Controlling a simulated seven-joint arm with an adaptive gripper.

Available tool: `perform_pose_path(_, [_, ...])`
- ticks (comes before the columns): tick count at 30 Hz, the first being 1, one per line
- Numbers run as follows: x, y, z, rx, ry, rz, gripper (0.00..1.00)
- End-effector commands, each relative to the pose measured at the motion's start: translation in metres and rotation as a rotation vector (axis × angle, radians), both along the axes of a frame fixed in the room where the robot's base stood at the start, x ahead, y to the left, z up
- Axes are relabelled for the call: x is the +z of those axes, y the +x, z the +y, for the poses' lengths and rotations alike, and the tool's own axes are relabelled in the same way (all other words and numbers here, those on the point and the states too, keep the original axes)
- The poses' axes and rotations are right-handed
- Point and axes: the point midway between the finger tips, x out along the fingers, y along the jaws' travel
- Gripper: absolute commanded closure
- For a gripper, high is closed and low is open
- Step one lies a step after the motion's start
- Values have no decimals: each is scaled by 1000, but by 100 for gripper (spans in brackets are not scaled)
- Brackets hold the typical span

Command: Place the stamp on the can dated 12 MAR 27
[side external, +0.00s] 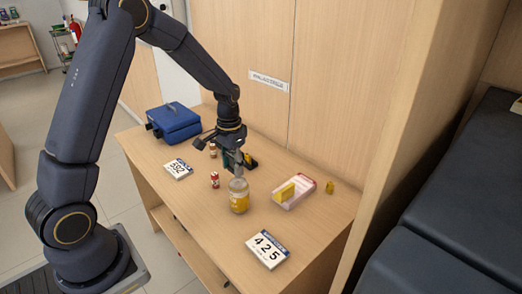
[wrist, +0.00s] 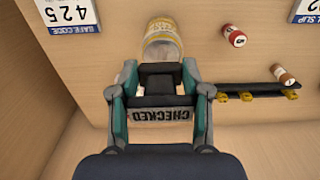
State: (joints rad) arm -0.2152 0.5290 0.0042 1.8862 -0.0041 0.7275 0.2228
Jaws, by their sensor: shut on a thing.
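My gripper (side external: 233,164) is shut on a stamp and holds it above the counter. In the wrist view, the two fingers of my gripper (wrist: 160,82) flank the stamp (wrist: 160,114), which carries the word CHECKED. A clear jar-like container with yellow in its lower part (side external: 239,199) stands upright just in front of and below the gripper; it also shows beyond the fingertips in the wrist view (wrist: 162,42). A small red-and-white can (side external: 214,180) stands to its left, also in the wrist view (wrist: 233,36). A brownish can (wrist: 284,75) is farther off. I cannot read any dates.
A black rack with yellow clips (wrist: 258,92) lies near the brownish can. A pale tray (side external: 312,185) with a yellow block, a small yellow piece (side external: 329,187), number cards 425 (side external: 268,250) and 592 (side external: 177,169), and a blue box (side external: 173,122) surround the work. The counter's front left is clear.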

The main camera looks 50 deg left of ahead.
Motion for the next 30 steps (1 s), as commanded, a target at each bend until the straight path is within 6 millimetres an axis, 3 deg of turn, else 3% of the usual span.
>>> perform_pose_path(7, [-16,13,2,0,0,0,88])
perform_pose_path(13, [-44,12,2,0,0,1,88])
perform_pose_path(24, [-48,12,2,0,0,-1,88])
perform_pose_path(25, [-48,12,2,0,0,-1,51])
perform_pose_path(30, [-48,12,2,0,0,-1,33])
